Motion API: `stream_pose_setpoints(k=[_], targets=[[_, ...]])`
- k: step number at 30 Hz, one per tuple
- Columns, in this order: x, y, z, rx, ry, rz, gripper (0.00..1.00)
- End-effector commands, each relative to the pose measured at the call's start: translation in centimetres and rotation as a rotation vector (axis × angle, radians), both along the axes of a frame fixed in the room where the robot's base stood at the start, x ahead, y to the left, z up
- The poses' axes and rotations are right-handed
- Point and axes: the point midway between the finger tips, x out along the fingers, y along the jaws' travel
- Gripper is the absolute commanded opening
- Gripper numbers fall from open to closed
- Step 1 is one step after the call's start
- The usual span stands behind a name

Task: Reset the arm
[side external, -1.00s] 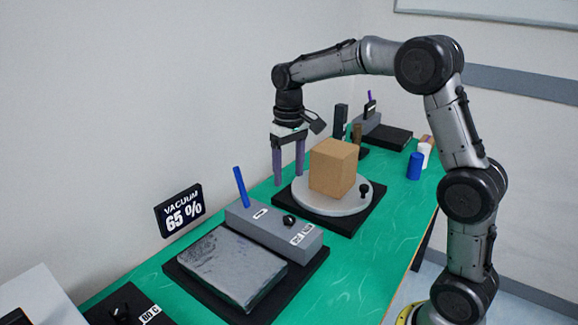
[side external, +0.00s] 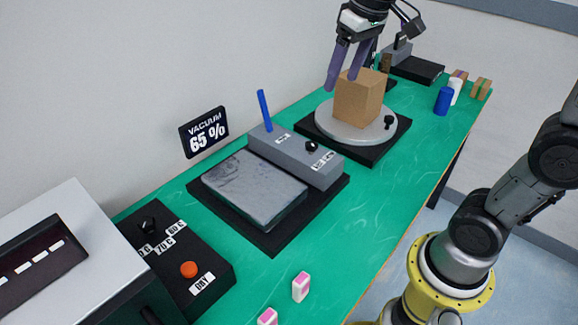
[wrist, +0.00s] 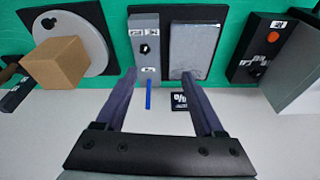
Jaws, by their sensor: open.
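My gripper (side external: 346,66) is open and empty, its two purple fingers spread apart. In the side external view it hangs above and behind the round turntable (side external: 331,122), close to the cardboard-brown box (side external: 360,97) that stands on it. I cannot tell from that view whether it touches the box. In the wrist view the fingers (wrist: 157,82) have nothing between them, and the box (wrist: 57,63) sits well to the left on the turntable (wrist: 92,40).
A vacuum station with a grey slab (side external: 255,188) and a blue lever (side external: 264,110) lies on the green table. A black control panel with an orange button (side external: 188,270) and a white machine (side external: 70,225) stand at the left. Blue (side external: 443,101) and white cylinders stand at the far right.

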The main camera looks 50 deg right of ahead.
Motion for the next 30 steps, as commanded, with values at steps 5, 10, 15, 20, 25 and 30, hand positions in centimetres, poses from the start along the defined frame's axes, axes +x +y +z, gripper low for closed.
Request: stream_pose_setpoints(k=[5, 10, 15, 20, 25, 30], targets=[[-6.9, 1.8, -0.2, -0.009, -0.11, 0.052, 0.7], [-12.4, 2.8, -3.0, -0.015, -0.196, 0.093, 0.7], [-15.2, 3.0, -6.4, -0.017, -0.228, 0.111, 0.7], [-15.7, 3.0, -8.4, -0.018, -0.216, 0.115, 0.7], [-15.5, 3.0, -8.3, -0.018, -0.222, 0.114, 0.7], [-15.5, 3.0, -8.3, -0.018, -0.222, 0.114, 0.7]])
